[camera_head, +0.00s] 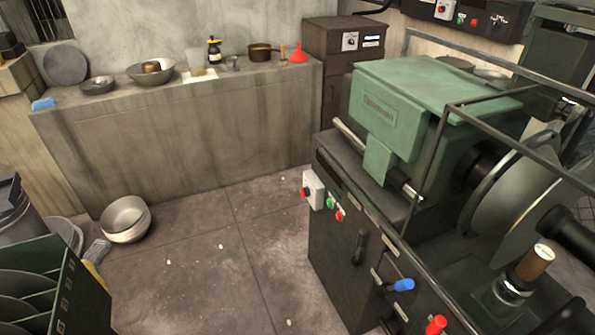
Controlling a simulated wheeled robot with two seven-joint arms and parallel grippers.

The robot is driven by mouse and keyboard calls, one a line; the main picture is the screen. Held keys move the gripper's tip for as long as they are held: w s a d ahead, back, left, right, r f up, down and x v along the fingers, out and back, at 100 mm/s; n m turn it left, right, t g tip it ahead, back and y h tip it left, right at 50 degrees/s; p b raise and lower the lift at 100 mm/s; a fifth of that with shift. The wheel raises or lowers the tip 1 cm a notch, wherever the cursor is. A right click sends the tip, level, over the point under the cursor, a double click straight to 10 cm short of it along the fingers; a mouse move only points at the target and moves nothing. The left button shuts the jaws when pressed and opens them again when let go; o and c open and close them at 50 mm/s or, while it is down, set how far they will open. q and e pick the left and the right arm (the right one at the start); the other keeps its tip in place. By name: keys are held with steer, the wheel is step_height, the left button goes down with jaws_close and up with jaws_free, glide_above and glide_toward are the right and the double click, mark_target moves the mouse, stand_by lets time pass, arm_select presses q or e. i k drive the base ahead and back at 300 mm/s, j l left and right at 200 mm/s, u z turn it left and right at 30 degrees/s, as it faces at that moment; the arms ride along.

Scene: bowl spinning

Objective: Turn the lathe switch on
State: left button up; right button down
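The green lathe (425,110) stands at the right of the head view. On the left end of its dark cabinet is a small pale switch box (314,188) with a red knob (305,192) on its left side. Just below and right of it are a green button (331,203) and a red button (339,214). I cannot tell from this view whether the switch is on or off. Neither of my grippers is in view.
A blue-handled lever (403,285) and a red-handled lever (436,325) stick out of the cabinet front. A concrete counter (170,130) with bowls and tools runs along the back wall. Stacked bowls (125,219) sit on the floor at left. The floor between is mostly clear.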

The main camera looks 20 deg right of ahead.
mark_target(305, 192)
steer(key=i+j+z, duration=0.2)
steer(key=i+z, duration=0.15)
steer(key=i, duration=0.3)
steer(key=i+j+z, duration=0.35)
steer(key=i, duration=0.25)
steer(key=i+j+z, duration=0.35)
steer(key=i+j, duration=0.2)
steer(key=i+j+z, duration=0.2)
steer(key=j+z, duration=0.25)
steer(key=j, duration=0.65)
steer(key=j+z, duration=0.45)
steer(key=j, duration=0.65)
steer(key=i, duration=0.05)
